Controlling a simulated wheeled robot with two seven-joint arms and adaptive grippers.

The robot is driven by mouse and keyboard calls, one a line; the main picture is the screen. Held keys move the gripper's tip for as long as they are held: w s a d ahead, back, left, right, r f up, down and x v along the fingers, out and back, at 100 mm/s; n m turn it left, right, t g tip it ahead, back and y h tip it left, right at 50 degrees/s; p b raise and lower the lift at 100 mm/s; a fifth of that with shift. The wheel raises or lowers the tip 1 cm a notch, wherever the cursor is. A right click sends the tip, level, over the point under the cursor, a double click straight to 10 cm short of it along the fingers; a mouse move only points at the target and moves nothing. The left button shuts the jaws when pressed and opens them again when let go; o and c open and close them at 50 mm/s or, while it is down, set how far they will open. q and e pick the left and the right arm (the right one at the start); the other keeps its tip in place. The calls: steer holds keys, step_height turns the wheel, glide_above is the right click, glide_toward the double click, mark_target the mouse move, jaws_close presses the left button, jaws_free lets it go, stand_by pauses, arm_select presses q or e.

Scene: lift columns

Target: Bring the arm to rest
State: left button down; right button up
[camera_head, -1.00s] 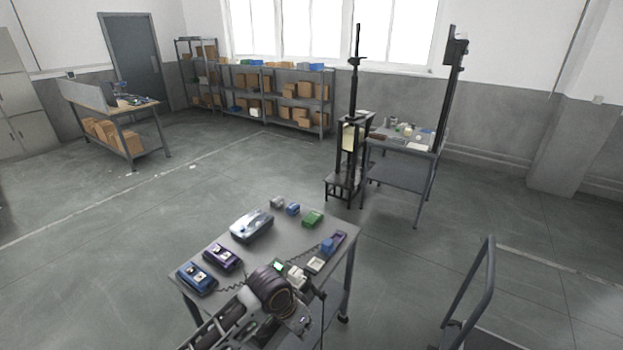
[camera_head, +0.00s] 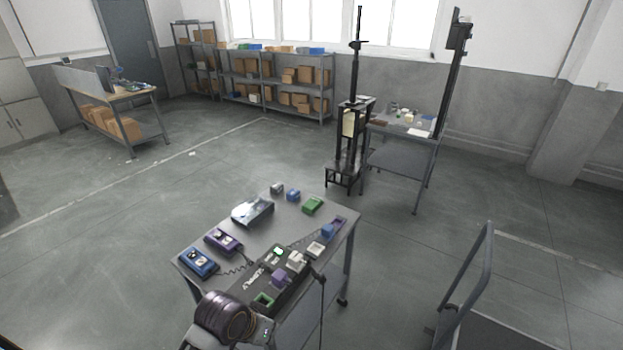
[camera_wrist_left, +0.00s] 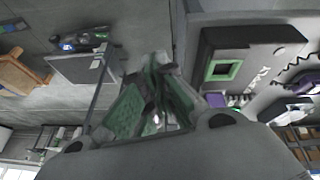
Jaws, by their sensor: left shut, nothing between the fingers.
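My left gripper (camera_head: 262,330) is low in the head view, at the near edge of the work table (camera_head: 203,237), with my dark wrist to its left. In the left wrist view the fingers (camera_wrist_left: 155,72), with green pads, are closed together and empty. A black supply unit (camera_head: 258,273) lies on the table just beyond the gripper, with a green square socket (camera_head: 264,299), a purple block and a white block on it. The socket also shows in the left wrist view (camera_wrist_left: 222,70), apart from the fingers. My right gripper is in neither view.
The table also holds a blue device (camera_head: 199,262), a purple device (camera_head: 223,241), a silver-blue case (camera_head: 252,210) and a green block (camera_head: 312,205). A cart handle (camera_head: 472,285) stands at right. A second table (camera_head: 398,127) and shelves are farther back. Open floor lies left.

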arm_select(q)
steer(key=shift+s+a+n+y, duration=1.25)
steer(key=shift+s+a, duration=2.2)
steer(key=shift+a, duration=2.35)
step_height(320, 180, down, 35)
steer(key=s+g+b, duration=0.1)
steer(key=s+b, duration=0.1)
steer(key=s+a+f+b, duration=0.1)
steer(key=s+a+f, duration=0.1)
steer(key=s+f, duration=0.9)
steer(key=s+a+f+g+b, duration=0.1)
steer(key=s+a+f, duration=0.1)
steer(key=s+f, duration=0.9)
steer(key=shift+s, duration=0.45)
steer(key=shift+a+m, duration=0.15)
steer(key=shift+m, duration=0.1)
